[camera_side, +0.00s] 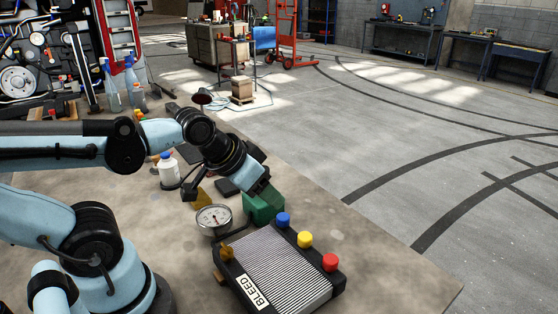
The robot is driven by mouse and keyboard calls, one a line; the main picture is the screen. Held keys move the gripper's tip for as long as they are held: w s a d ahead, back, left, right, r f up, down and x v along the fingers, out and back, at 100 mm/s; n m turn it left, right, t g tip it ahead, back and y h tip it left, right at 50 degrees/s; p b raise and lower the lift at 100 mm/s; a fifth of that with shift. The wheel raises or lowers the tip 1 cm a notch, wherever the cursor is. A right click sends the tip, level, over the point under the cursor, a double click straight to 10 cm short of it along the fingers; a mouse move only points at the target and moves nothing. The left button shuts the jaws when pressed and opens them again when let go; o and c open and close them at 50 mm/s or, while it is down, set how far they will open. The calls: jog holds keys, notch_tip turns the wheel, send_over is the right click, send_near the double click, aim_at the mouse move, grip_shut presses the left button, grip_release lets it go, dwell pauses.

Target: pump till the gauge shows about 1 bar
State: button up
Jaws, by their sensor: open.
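A round white-faced gauge (214,217) sits on the bench beside a dark-framed unit (280,268) with a finely striped top. The gauge's needle is too small to read. The unit has a BLEED label (256,288) on its near-left edge, and a blue knob (283,219), a yellow knob (305,240) and a red knob (330,262) along its right side. A green block (263,206) stands behind the unit. My gripper (229,194) is open above and behind the gauge, with one finger near the green block. I cannot tell whether it touches the block.
A white bottle (168,172) stands left of my gripper, with dark flat items around it. Spray bottles (122,86) stand at the bench's far left. The bench (400,285) is clear to the right of the unit, up to its edge. The open floor lies beyond.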

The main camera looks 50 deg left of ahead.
dwell(0.9)
jog(key=shift+w+a+r, duration=0.1)
jog(key=c, duration=0.5)
jog(key=shift+w+a+r+g, duration=0.2)
jog(key=shift+r+g, duration=0.1)
jog(key=shift+c, duration=1)
jog(key=w+a+r+n+g, duration=0.1)
jog(key=w+a+r+g, duration=0.1)
jog(key=a, duration=0.1)
jog(key=w+a+r+n+g, duration=0.1)
jog(key=a+r+n+g, duration=0.1)
jog(key=w+a+r+n+g, duration=0.1)
jog(key=w+a+r+n, duration=0.1)
jog(key=a+r, duration=0.1)
jog(key=shift+w+a+g, duration=0.3)
jog(key=shift+a+g, duration=0.05)
jog(key=shift+g, duration=0.05)
grip_shut()
jog(key=shift+n+g, duration=0.4)
jog(key=shift+n, duration=0.1)
jog(key=shift+w+a+f, duration=0.1)
jog(key=shift+a+f, duration=0.1)
jog(key=shift+f, duration=0.85)
jog(key=shift+w+a+f, duration=0.1)
jog(key=shift+a+f, duration=0.1)
jog(key=shift+f, duration=0.85)
jog(key=shift+a+f, duration=0.2)
jog(key=shift+f, duration=0.85)
